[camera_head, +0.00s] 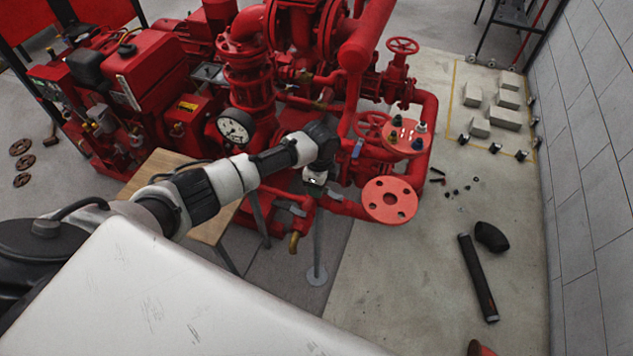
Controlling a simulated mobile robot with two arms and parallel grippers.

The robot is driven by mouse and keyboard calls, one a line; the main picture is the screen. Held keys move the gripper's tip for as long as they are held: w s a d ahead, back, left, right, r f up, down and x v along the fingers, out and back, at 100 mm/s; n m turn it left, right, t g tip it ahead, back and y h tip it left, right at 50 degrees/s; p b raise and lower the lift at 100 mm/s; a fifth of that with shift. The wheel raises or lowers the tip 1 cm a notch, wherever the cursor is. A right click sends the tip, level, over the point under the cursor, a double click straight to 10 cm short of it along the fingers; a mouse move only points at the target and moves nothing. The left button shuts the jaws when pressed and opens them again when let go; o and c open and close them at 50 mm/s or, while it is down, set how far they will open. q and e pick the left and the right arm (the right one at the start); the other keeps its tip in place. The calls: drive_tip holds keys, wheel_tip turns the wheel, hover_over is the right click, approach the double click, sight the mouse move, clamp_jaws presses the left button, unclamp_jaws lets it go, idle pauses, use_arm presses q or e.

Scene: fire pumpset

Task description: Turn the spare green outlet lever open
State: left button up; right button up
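My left arm reaches in from the left, over the red pumpset (255,75). Its end, with the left gripper (315,179), points down among the red outlet pipes. The fingers are too small and hidden to tell open from shut. I cannot make out a green lever; the arm's end may cover it. A small blue part (357,148) shows on the pipework just right of the gripper. A red outlet flange (377,209) faces up, right of and below the gripper. A brass-coloured fitting (294,242) hangs from the pipe below. My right gripper is not in view.
A pressure gauge (236,127) and red handwheels (403,46) stand around the arm. A wooden-topped table (160,163) is at left. A black cylinder (478,278) and small parts lie on the floor at right, near the wall (595,130). Grey blocks (504,118) lie farther back.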

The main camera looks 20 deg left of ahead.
use_arm(q)
wheel_tip(320, 180, up, 10)
drive_tip(key=b, duration=0.1)
drive_tip(key=shift+a+r, duration=0.15)
drive_tip(key=shift+r, duration=0.1)
idle(0.4)
